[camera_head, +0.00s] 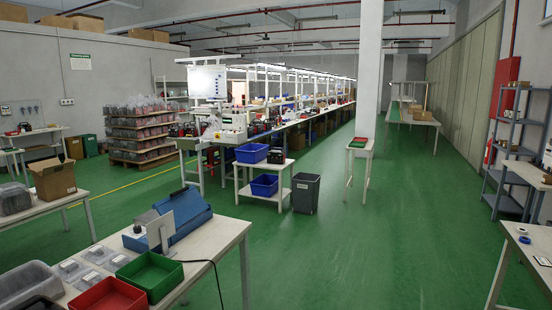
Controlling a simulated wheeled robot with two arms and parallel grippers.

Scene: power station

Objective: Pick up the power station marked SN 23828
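No marking SN 23828 is readable anywhere in the head view. A small dark box-like unit (276,155) stands on the white cart beside the long workbench; it may be a power station, but it is too small to tell. Other small dark units (25,127) sit on a far table at the left, also too small to identify. Neither of my grippers can be made out in this view.
A near table at the left (232,228) holds a blue device (180,222), a green bin (150,272) and a red bin (110,294). A grey trash bin (305,193) stands by the cart (243,187). Open green floor (350,255) lies ahead. A white table (530,245) is at the right.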

